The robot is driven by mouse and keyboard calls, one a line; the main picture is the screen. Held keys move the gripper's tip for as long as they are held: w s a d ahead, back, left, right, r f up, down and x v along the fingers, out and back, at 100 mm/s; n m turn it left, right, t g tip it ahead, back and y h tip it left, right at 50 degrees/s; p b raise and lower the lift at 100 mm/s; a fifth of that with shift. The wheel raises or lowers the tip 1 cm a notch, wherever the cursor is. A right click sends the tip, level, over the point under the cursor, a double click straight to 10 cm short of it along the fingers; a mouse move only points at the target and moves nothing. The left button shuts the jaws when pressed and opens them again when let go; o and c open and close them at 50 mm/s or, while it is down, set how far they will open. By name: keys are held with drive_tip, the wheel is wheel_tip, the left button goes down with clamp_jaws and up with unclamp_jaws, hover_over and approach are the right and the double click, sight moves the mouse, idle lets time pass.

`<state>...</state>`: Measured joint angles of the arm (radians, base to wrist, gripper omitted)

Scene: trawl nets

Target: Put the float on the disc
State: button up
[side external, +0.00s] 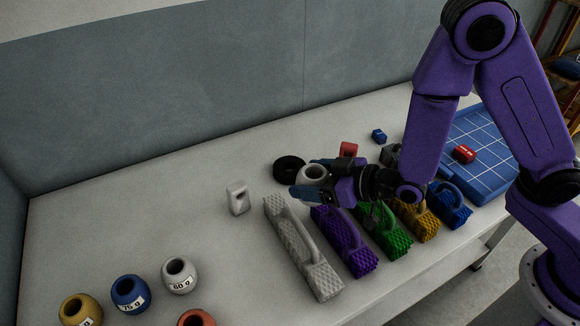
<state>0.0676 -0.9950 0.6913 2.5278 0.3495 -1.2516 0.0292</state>
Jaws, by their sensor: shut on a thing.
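A pale grey, rounded float (314,172) with a dark hole in its top is at the tip of my gripper (312,183). My gripper is shut on it, and its fingers and wrist hide the float's lower part. A black disc (286,171) with a hollow in the middle lies on the table just left of the float. The float overlaps the disc's right edge in this view. I cannot tell whether the two touch or how high the float is held.
White, purple, green, yellow and blue textured blocks with handles (318,273) stand in a row below my gripper. Labelled round weights (129,293) stand front left. A white piece (237,198), a red piece (348,149) and a blue gridded board (490,140) are nearby.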

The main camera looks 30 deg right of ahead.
drive_tip(key=w+d+r, duration=0.2)
drive_tip(key=w+d, duration=0.6)
drive_tip(key=d, duration=0.2)
hover_over(289, 166)
drive_tip(key=shift+h, duration=0.3)
drive_tip(key=f, duration=0.9)
drive_tip(key=shift+s+d+f, duration=0.1)
drive_tip(key=shift+s+f, duration=0.1)
drive_tip(key=shift+s, duration=0.05)
drive_tip(key=shift+w+f, duration=0.15)
drive_tip(key=shift+f, duration=0.1)
drive_tip(key=shift+w+f, duration=0.1)
drive_tip(key=shift+f, duration=1.5)
drive_tip(key=shift+f, duration=0.1)
drive_tip(key=o, duration=1)
